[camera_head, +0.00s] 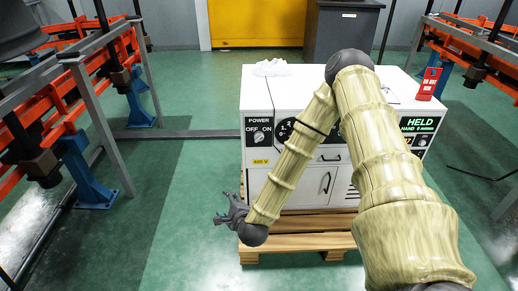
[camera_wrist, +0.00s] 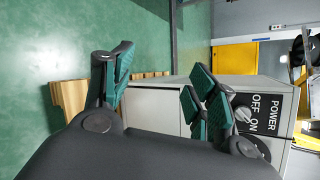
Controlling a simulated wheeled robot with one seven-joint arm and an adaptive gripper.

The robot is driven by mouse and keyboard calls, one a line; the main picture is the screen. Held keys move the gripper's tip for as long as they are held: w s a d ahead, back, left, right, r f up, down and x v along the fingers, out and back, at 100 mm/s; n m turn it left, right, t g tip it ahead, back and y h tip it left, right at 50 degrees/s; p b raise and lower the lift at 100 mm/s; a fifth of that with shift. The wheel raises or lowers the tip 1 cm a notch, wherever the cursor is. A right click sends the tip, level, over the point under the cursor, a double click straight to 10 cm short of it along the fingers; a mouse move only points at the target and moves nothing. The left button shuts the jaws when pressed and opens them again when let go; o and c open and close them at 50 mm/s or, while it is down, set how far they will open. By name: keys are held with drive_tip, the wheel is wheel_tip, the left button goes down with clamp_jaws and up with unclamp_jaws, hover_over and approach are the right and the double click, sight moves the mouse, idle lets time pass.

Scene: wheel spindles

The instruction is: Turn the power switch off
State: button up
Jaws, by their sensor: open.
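The power switch (camera_head: 259,138) is a small round knob on a black plate marked POWER, OFF and ON, on the upper left of the white cabinet's front. I cannot tell for sure which mark it points to. It also shows in the wrist view (camera_wrist: 242,114), close behind the right-hand fingers, which partly cover its surroundings. My gripper (camera_head: 219,217) is open and empty, below and left of the switch, in front of the cabinet's left edge. In the wrist view my gripper (camera_wrist: 160,88) has its green-padded fingers spread wide, and no contact with the knob shows.
The white cabinet (camera_head: 327,157) stands on a wooden pallet (camera_head: 300,222); my arm crosses in front of it. Orange and blue racks (camera_head: 80,165) stand left.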

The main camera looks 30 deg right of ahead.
drive_tip(key=w+d+r+m+t+h+b, duration=0.2)
drive_tip(key=w+d+r+m+h+b, duration=0.3)
drive_tip(key=d+m, duration=0.4)
drive_tip(key=m+h+b, duration=0.1)
drive_tip(key=m+h, duration=0.3)
drive_tip(key=m, duration=0.4)
approach(259, 139)
drive_tip(key=shift+t+y, duration=0.3)
drive_tip(key=shift+t, duration=0.2)
drive_tip(key=x, duration=0.6)
drive_tip(key=b+x, duration=0.1)
drive_tip(key=x, duration=0.3)
drive_tip(key=shift+s+d+f, duration=0.15)
drive_tip(key=shift+d+f, duration=0.15)
drive_tip(key=c, duration=1)
